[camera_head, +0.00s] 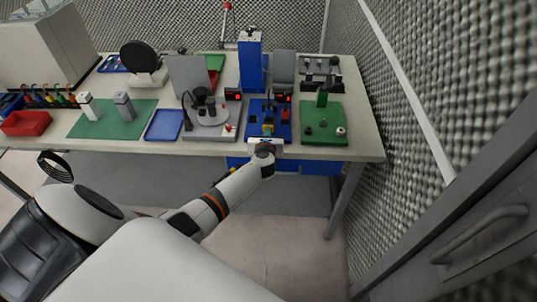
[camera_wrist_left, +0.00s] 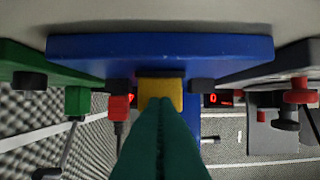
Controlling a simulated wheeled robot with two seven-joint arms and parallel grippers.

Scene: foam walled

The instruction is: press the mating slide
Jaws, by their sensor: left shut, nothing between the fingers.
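The blue fixture (camera_head: 256,106) stands at the front edge of the bench, with a tall blue column (camera_head: 250,62) behind it. The wrist view shows its blue plate (camera_wrist_left: 160,48) across the top, with a yellow block (camera_wrist_left: 160,88) at its middle; I take this block for the mating slide. My left gripper (camera_head: 267,134) is in front of the fixture. Its teal fingers (camera_wrist_left: 165,103) are shut and empty, their tips overlapping the yellow block in the wrist view. I cannot tell if they touch it. The gripper partly hides the block in the head view. My right gripper is not in view.
A green fixture (camera_head: 322,128) stands close on the right and a grey fixture (camera_head: 207,130) close on the left. Red displays (camera_head: 237,96) flank the column. A blue tray (camera_head: 164,124) and green mat (camera_head: 100,127) lie further left. Foam walls bound the right side.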

